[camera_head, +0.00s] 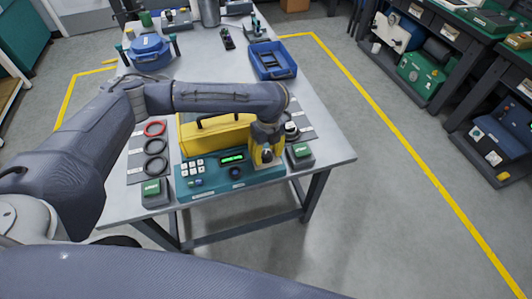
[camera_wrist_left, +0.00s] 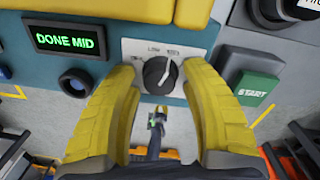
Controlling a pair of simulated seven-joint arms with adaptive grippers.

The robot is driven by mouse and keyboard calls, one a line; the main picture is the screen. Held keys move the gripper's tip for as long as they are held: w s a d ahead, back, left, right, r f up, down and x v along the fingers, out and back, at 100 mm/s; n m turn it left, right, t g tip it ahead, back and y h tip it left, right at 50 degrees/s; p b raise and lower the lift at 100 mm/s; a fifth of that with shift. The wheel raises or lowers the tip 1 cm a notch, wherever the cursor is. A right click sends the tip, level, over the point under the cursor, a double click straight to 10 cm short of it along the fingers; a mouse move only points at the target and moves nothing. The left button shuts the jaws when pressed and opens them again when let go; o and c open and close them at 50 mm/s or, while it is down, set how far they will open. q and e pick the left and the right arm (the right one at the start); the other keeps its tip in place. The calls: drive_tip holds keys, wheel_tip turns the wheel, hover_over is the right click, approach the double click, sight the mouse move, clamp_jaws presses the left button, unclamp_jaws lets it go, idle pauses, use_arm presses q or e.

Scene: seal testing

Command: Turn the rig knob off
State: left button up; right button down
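The rig (camera_head: 232,180) is a teal panel at the table's front edge, with a lit green display (camera_head: 232,158) that reads DONE MID in the left wrist view (camera_wrist_left: 67,39). Its dark round knob (camera_wrist_left: 160,75) sits on a pale dial plate, its white pointer mark tilted up and to the right. My left gripper (camera_head: 266,158) is over the right part of the panel. Its two yellow fingers stand apart on either side of the knob, with gaps visible. The gripper largely hides the knob in the head view. My right gripper is out of view.
A yellow case (camera_head: 215,137) stands right behind the panel. A green START button (camera_head: 300,150) is to its right, and another green-topped box (camera_head: 154,190) is to its left. Black and red rings (camera_head: 155,128) lie at the left. A blue tray (camera_head: 273,62) sits farther back.

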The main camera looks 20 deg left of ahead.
use_arm(q)
clamp_jaws()
drive_tip(key=n, duration=0.3)
drive_tip(key=shift+r+n, duration=0.1)
drive_tip(key=shift+n, duration=0.3)
drive_tip(key=n, duration=0.4)
drive_tip(key=shift+n, duration=0.3)
drive_tip(key=n, duration=0.4)
drive_tip(key=shift+a+h, duration=0.1)
drive_tip(key=shift+h, duration=0.2)
drive_tip(key=shift+n, duration=2)
drive_tip(key=shift+o, duration=1.4)
unclamp_jaws()
